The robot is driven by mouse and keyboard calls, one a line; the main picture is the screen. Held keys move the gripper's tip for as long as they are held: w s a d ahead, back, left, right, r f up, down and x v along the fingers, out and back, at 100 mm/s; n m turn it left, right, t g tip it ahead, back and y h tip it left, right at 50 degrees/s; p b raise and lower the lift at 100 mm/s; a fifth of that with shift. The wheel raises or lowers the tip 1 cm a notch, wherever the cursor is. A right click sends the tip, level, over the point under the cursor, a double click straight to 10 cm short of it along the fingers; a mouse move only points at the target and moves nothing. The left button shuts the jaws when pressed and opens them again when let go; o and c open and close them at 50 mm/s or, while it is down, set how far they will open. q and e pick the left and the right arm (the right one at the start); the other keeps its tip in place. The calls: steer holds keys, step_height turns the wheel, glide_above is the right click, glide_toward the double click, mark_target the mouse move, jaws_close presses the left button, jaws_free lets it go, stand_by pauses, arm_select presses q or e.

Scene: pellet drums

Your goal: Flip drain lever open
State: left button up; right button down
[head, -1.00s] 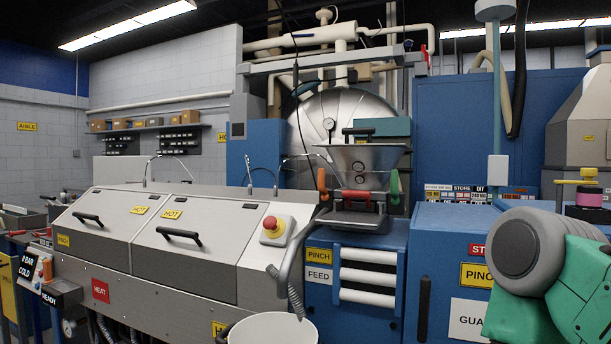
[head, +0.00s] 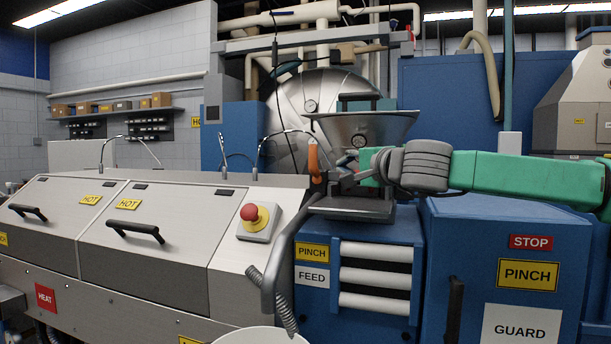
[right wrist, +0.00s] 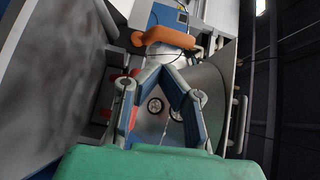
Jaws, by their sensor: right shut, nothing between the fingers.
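The hopper (head: 365,126) is a metal funnel above the blue feed unit. An upright orange lever handle (head: 313,158) stands at its left side; it also shows in the right wrist view (right wrist: 165,38), just beyond my fingertips. My right gripper (head: 336,178) reaches in from the right under the funnel. It is shut and empty, with its tips close to the right of the orange handle; I cannot tell whether they touch. In the right wrist view the fingers (right wrist: 160,66) meet below the orange handle. A red part shows partly behind the left finger. Which handle is the drain lever is not marked.
A grey hose (head: 275,275) curves down left of the feed unit to a white bucket (head: 262,336). A red stop button (head: 250,212) sits on the hot-covered machine to the left. The blue guard cabinet (head: 500,265) stands below my right arm.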

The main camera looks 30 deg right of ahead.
mark_target(315, 163)
arm_select(q)
steer(key=shift+w+f, duration=0.25)
steer(key=shift+w, duration=0.2)
arm_select(e)
steer(key=w+d+r, duration=0.1)
steer(key=w+r, duration=0.1)
steer(key=w, duration=0.8)
steer(key=shift+d+m+t, duration=0.3)
steer(key=shift+d+m, duration=0.05)
steer(key=shift+m, duration=0.05)
steer(key=shift+d, duration=0.1)
